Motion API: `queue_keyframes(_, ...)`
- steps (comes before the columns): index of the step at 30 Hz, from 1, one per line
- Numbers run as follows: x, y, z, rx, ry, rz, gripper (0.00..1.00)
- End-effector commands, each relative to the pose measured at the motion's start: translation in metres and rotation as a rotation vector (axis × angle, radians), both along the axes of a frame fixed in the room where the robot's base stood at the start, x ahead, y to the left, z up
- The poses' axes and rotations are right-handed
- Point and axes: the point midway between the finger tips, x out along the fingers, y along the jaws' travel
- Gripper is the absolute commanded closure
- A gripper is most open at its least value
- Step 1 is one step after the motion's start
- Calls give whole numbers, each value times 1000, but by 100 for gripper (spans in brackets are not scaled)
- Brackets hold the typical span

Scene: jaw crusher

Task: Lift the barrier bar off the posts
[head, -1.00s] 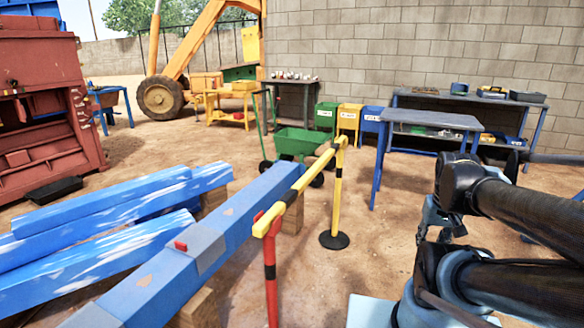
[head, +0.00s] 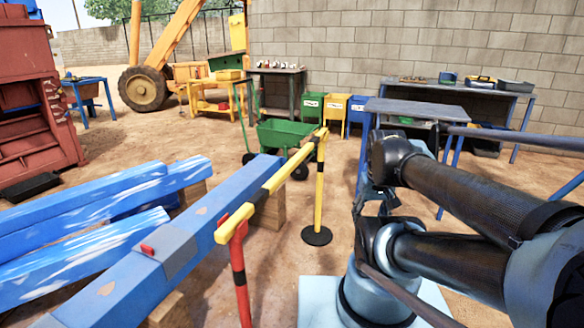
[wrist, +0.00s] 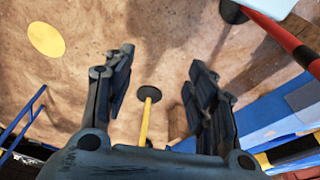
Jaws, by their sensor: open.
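The barrier bar (head: 282,178), yellow with black bands, rests on two posts and slants from near left to far right. Its near end is at the red post (head: 240,275); its far end is at the yellow post (head: 319,190) on a round black base. My gripper (head: 376,200) is to the right of the bar and posts, apart from them, partly hidden by my arm. That view also shows the yellow post (wrist: 147,122) and the red post (wrist: 283,40).
A long blue beam (head: 170,250) on wooden blocks runs close along the bar's left side. More blue beams (head: 90,225) lie farther left. A green cart (head: 285,135) stands behind the yellow post. A grey-topped table (head: 415,108) is behind my arm. Sandy ground is open around the yellow post.

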Motion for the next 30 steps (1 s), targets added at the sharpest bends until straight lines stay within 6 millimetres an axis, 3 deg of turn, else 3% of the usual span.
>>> queue_keyframes(5,24,6,24,-52,-1,193,47)
queue_keyframes(17,126,44,96,-273,6,973,47)
queue_keyframes(23,182,80,122,-389,19,1367,47)
queue_keyframes(30,246,138,141,-534,46,1838,47)
